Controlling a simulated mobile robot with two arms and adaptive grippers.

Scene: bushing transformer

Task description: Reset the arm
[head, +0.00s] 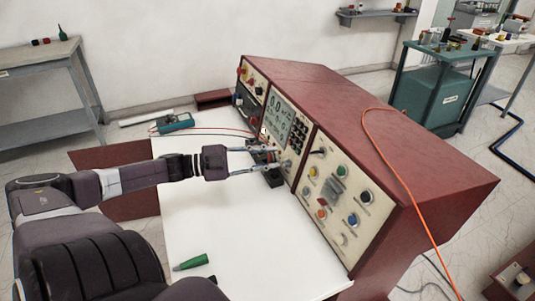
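My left arm (140,178) reaches in from the left over the white worktop (235,235). Its gripper (273,158) is close in front of the sloping control panel of the dark red console (360,115), below the display (280,118). The two fingers are spread apart. Small dark and reddish parts show around the fingertips, and I cannot tell whether they touch the fingers. A black block (273,178) sits just below the fingers on the worktop. My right gripper is not in view.
A teal multimeter (174,123) with leads lies at the back of the worktop. A green-handled tool (191,262) lies near the front. An orange cable (395,170) runs over the console. A grey bench (40,75) stands left, a teal cart (435,90) right.

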